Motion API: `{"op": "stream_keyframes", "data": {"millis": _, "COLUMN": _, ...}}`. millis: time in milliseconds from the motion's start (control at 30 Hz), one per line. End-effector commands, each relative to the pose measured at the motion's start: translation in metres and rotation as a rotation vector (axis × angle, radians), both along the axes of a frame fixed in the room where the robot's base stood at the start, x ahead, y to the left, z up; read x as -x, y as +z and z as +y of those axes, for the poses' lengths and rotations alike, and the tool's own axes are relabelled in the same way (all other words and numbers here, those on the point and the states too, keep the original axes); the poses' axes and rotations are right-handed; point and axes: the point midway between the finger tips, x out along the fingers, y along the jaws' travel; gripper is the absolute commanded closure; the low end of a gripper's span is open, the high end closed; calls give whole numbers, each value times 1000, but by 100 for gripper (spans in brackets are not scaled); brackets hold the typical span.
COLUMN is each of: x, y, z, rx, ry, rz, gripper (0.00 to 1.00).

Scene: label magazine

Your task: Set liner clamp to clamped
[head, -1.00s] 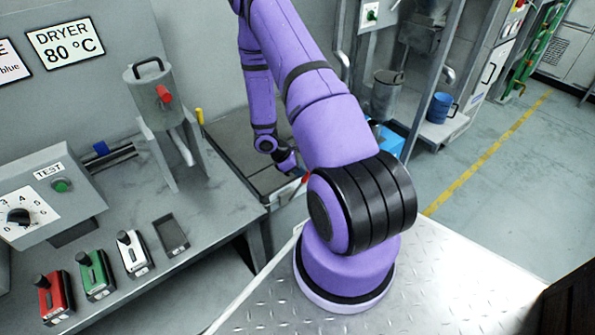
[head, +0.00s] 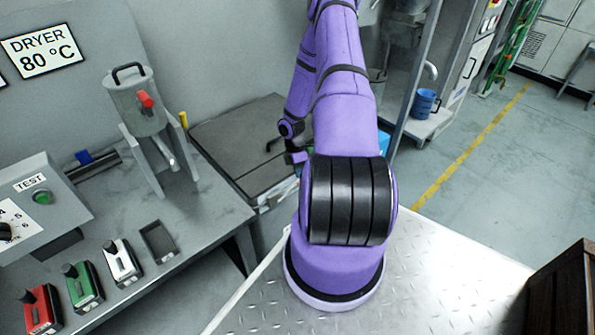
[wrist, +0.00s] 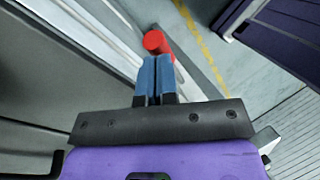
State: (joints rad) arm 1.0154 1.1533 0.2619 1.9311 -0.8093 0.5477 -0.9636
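In the wrist view a red round-ended handle (wrist: 155,42) is just beyond my fingertips, beside a pale metal edge. It looks like the liner clamp's handle, but its label and the clamp's position are not visible. My gripper (wrist: 156,62) has two blue fingers side by side, closed together with only a thin dark line between them. Nothing shows held between them. The fingertips are very close to the red handle; I cannot tell whether they touch it. In the head view my arm hides the gripper's fingers and this handle.
A grey bench unit (head: 235,135) stands behind my arm. On the left bench are a canister (head: 135,103) with a red knob and red, green and white switch blocks (head: 122,262). Open floor (head: 480,190) lies right.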

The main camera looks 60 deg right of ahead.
Motion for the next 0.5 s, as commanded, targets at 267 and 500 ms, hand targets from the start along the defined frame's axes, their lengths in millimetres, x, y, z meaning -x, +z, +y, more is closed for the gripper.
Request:
{"op": "stream_keyframes", "data": {"millis": 267, "x": 2, "y": -14, "z": -9, "rx": 0, "ry": -1, "rz": 2, "gripper": 100}}
{"op": "stream_keyframes", "data": {"millis": 500, "x": 4, "y": -27, "z": -14, "rx": 0, "ry": 0, "rz": 1, "gripper": 100}}
